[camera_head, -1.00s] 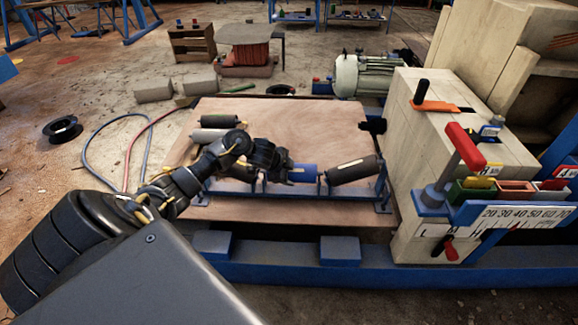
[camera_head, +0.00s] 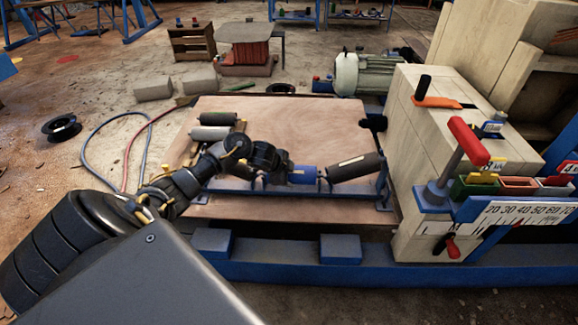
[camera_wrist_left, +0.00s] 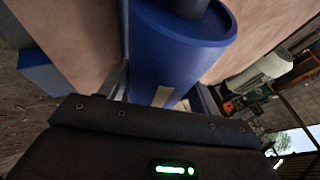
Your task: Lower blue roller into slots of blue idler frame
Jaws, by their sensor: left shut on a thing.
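The blue roller (camera_head: 303,175) lies roughly level in the middle gap of the blue idler frame (camera_head: 290,191), between two dark rollers. My left gripper (camera_head: 279,170) is shut on it near its left end, partly covering it. I cannot tell whether the shaft ends sit in the slots. My right gripper is not in view.
A dark roller (camera_head: 354,167) slopes up to the right in the frame; another is partly hidden by my arm at left. A grey roller (camera_head: 209,133) lies on the wooden board (camera_head: 290,115). The pale crusher body (camera_head: 405,160) stands to the right.

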